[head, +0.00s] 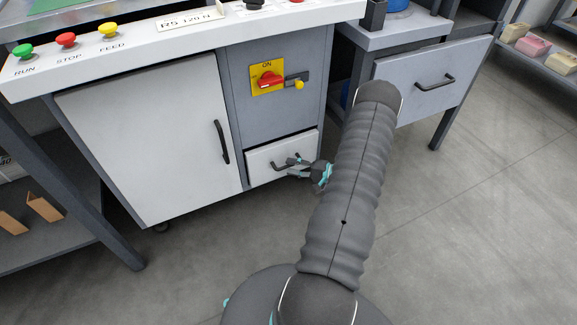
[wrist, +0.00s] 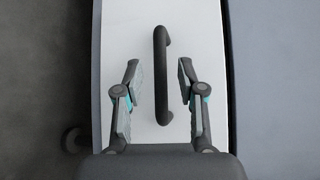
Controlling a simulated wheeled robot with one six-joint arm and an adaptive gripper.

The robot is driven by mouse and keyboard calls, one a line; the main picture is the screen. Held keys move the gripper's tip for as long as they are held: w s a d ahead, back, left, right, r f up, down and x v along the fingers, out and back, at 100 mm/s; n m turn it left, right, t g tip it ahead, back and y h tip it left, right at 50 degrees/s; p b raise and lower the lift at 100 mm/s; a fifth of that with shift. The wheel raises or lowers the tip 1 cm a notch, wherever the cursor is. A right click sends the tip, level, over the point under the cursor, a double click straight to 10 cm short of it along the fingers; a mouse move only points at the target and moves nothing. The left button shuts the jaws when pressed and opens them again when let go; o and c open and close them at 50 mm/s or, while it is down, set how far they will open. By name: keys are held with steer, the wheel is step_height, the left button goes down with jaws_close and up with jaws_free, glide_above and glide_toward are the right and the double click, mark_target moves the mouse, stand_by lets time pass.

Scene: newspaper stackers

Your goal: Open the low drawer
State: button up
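The low drawer (head: 260,165) has a white front in the lower right of the grey machine cabinet, below the red switch. Its front looks flush with the cabinet. The dark bar handle (head: 285,161) is on the drawer front; in the wrist view the handle (wrist: 162,75) runs upright in the picture. My gripper (head: 297,166) is at the drawer front. In the wrist view its fingers (wrist: 160,78) are spread, one on each side of the handle, with gaps showing. I cannot tell how far the fingertips are from the drawer front. The fingers hold nothing.
A larger white door (head: 150,140) with its own handle is left of the drawer. A yellow switch plate (head: 267,77) with a red knob is above. A grey desk drawer (head: 430,80) stands at right. The floor (head: 460,220) at right is clear.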

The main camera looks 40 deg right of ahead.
steer(key=shift+x, duration=1.05)
jaws_close()
steer(key=shift+s, duration=0.1)
